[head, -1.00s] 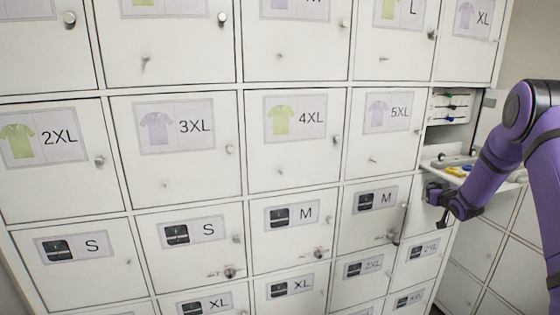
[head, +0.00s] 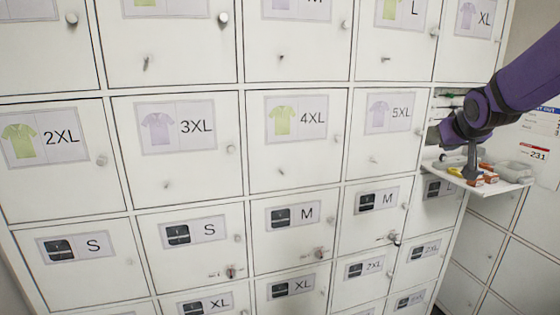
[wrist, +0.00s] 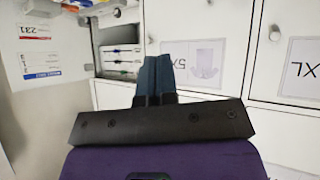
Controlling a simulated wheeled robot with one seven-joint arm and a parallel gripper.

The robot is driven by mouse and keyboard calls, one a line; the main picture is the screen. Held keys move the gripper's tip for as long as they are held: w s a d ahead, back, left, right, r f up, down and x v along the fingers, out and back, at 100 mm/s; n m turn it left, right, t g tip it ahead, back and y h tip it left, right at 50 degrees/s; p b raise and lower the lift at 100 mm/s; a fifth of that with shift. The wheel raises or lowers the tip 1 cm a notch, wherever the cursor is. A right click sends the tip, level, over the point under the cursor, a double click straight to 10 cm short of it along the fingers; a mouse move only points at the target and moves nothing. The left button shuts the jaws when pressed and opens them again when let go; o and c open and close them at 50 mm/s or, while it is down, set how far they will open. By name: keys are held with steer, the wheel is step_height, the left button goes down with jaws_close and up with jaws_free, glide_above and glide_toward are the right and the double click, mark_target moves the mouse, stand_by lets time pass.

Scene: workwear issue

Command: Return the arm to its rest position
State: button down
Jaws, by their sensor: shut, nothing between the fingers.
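My purple arm reaches in from the upper right of the head view and bends in front of the open compartment (head: 443,101). My gripper (wrist: 158,78) shows in the wrist view with its two dark fingers together and nothing between them. In the head view its dark end sits left of the bent joint, near the 5XL door (head: 384,128); its fingertips are hard to make out there. I see no contact with the cabinet.
A white shelf (head: 512,185) juts out below my arm, holding small orange boxes (head: 489,178), a yellow item (head: 455,172) and grey items. Stacked white drawers (wrist: 122,62) stand inside the compartment. Closed locker doors fill the left. Notices (head: 539,148) hang at right.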

steer(key=s+a+g+y, duration=0.1)
steer(key=s+a, duration=0.4)
steer(key=s, duration=1.1)
steer(key=s+a+g+y, duration=0.1)
steer(key=s+a+g, duration=0.3)
steer(key=s, duration=1.3)
steer(key=shift+s+a+f+n, duration=0.15)
steer(key=shift+a+f+n, duration=0.25)
steer(key=shift+a, duration=0.5)
